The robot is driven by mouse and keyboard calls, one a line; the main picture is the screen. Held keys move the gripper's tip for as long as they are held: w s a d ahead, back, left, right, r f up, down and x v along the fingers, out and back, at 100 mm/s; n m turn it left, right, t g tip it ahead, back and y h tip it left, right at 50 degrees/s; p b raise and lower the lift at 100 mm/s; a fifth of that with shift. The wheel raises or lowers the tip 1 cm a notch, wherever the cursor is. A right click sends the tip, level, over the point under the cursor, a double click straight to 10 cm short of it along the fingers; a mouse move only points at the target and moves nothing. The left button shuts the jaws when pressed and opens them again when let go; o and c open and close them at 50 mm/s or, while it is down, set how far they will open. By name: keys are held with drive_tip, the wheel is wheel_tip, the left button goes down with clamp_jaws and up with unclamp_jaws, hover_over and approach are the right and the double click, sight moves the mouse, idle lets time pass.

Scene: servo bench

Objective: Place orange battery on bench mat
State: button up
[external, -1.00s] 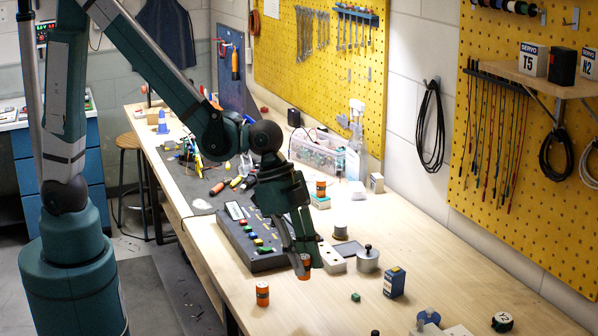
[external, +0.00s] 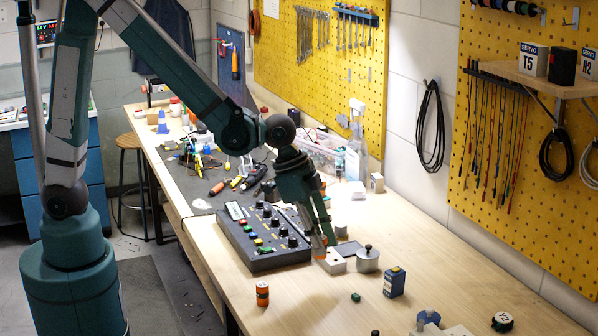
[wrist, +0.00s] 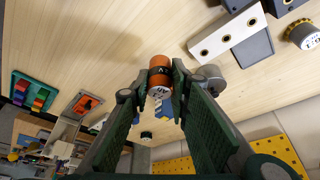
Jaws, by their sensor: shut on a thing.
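My gripper (external: 325,242) is shut on an orange battery (wrist: 160,72), a dark-banded cylinder held between the fingertips in the wrist view. In the external view only a bit of orange shows at the fingertips, near the white holed block (external: 332,262); the height above the bench is hard to judge. The dark grey bench mat (external: 192,180) lies farther back on the left part of the bench, with tools on it. My gripper is well to the right and front of the mat.
A black control box (external: 265,258) with knobs stands between my gripper and the mat. Another orange battery (external: 262,293) stands near the front bench edge. A grey lidded pot (external: 367,259) and a blue box (external: 394,282) stand to the right.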

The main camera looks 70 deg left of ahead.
drive_tip(key=w+a+n, duration=0.1)
drive_tip(key=w+a, duration=0.2)
drive_tip(key=a, duration=0.2)
drive_tip(key=w+a+f+n+y+b, duration=0.1)
drive_tip(key=w+a+n, duration=0.1)
drive_tip(key=a, duration=0.3)
drive_tip(key=w+a+f+n+t, duration=0.1)
drive_tip(key=w+a, duration=0.2)
drive_tip(key=a, duration=0.2)
drive_tip(key=shift+w+n+y, duration=0.3)
drive_tip(key=shift+w+n, duration=0.1)
drive_tip(key=w+a+n, duration=0.1)
drive_tip(key=a, duration=0.4)
drive_tip(key=w+a+f+n+y+b, duration=0.1)
drive_tip(key=w+a, duration=0.1)
drive_tip(key=a, duration=0.3)
drive_tip(key=w+a+n, duration=0.1)
drive_tip(key=a+n, duration=0.1)
drive_tip(key=a, duration=0.2)
drive_tip(key=shift+w+a+f+y+b, duration=0.3)
drive_tip(key=shift+a+f+b, duration=0.05)
drive_tip(key=shift+a, duration=0.4)
drive_tip(key=shift+w, duration=0.1)
